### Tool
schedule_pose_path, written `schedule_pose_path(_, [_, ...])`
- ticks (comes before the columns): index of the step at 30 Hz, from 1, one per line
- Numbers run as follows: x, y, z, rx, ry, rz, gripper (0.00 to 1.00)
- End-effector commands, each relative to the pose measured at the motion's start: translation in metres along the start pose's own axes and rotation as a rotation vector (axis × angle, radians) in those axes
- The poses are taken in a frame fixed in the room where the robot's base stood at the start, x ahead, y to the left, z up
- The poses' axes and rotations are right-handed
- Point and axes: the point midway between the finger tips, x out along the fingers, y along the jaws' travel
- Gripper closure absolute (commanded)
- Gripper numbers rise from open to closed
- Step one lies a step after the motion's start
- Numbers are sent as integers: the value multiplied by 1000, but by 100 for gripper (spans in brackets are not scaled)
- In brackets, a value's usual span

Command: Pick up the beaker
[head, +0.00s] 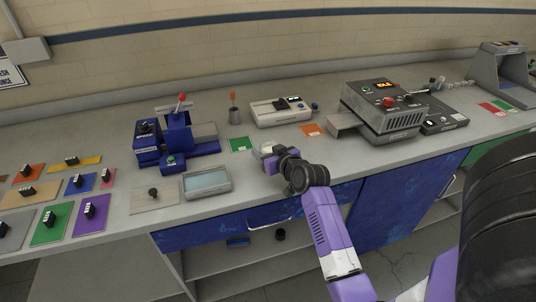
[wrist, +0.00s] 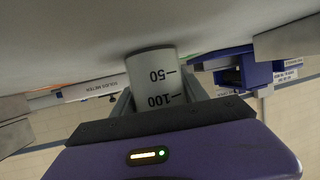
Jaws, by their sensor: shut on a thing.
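The beaker (wrist: 153,75) is a pale grey cylinder with dark marks reading 50 and 100. It sits in the middle of the wrist view, between the two fingers of my gripper (wrist: 152,100), which is shut on it. Its far end is close to the grey bench top, and I cannot tell whether it touches. In the head view my gripper (head: 268,153) is low over the front part of the bench, right of the shallow tray, and mostly hides the beaker.
A glass-topped tray (head: 207,182) and a blue device with a red-knobbed lever (head: 180,125) stand to the left. A white meter (head: 281,111) and a cup with an orange-tipped tool (head: 234,114) are behind. A grey machine (head: 385,108) stands to the right.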

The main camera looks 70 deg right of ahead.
Motion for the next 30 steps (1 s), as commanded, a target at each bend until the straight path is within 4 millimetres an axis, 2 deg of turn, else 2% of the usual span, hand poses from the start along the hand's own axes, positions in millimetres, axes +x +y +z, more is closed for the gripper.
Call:
schedule_pose_path(5, [-3,0,-9,0,3,0,97])
schedule_pose_path(10, [-10,0,-30,1,6,1,97])
schedule_pose_path(14, [-21,0,-60,1,9,2,97])
schedule_pose_path(21, [-44,1,-124,2,10,3,97])
schedule_pose_path(25, [-55,1,-152,2,9,2,97])
schedule_pose_path(30, [-64,0,-176,1,6,1,97])
